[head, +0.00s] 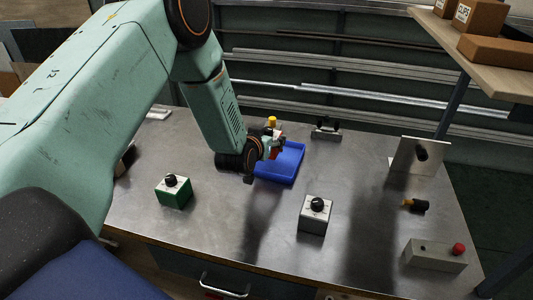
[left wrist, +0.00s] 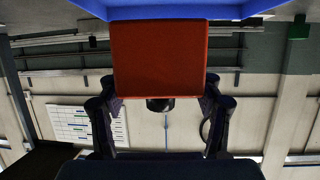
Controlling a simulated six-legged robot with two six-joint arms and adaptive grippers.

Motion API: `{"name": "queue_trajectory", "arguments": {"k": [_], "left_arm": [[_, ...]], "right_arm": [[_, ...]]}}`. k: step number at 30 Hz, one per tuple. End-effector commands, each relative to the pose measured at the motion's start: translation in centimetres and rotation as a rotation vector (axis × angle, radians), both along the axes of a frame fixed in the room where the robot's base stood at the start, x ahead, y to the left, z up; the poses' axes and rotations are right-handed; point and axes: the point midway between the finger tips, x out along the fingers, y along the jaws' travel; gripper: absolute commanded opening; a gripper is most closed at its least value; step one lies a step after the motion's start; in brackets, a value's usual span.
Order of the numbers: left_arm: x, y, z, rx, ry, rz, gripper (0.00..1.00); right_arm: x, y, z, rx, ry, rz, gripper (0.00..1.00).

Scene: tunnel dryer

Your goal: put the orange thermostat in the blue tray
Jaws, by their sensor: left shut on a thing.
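The orange thermostat (left wrist: 158,58) fills the middle of the left wrist view as a plain red-orange box with a black knob at its lower edge. My left gripper (left wrist: 160,92) is shut on it, with a finger on each side. In the head view the gripper (head: 266,150) hangs at the left rear part of the blue tray (head: 290,172), and a small part of the thermostat (head: 275,153) shows there. The tray also shows in the left wrist view (left wrist: 165,12). I cannot tell whether the thermostat touches the tray floor. My right gripper is not in view.
A green box with a black knob (head: 174,194) and a grey one (head: 313,222) stand in front of the tray. A yellow-and-black part (head: 417,205), an upright plate (head: 407,155) and a red-button box (head: 432,256) are at right. A clamp-like fixture (head: 325,132) stands behind the tray.

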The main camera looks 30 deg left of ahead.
Motion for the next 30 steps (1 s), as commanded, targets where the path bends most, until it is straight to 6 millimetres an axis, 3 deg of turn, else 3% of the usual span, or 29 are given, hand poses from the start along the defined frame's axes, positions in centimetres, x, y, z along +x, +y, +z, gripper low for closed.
{"name": "queue_trajectory", "arguments": {"k": [12,26,27,30], "left_arm": [[0.1,0.1,-4.8,0.001,-0.003,-0.002,0.28],[0.1,0.2,-5.6,0.0,-0.003,-0.001,0.28],[0.1,0.2,-5.6,-0.001,-0.001,-0.002,0.67],[0.1,0.2,-5.6,-0.001,-0.001,-0.002,0.76]], "right_arm": [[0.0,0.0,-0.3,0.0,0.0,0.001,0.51],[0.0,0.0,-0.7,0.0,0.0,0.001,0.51],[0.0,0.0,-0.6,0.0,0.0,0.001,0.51],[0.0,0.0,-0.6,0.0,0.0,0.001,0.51]]}}
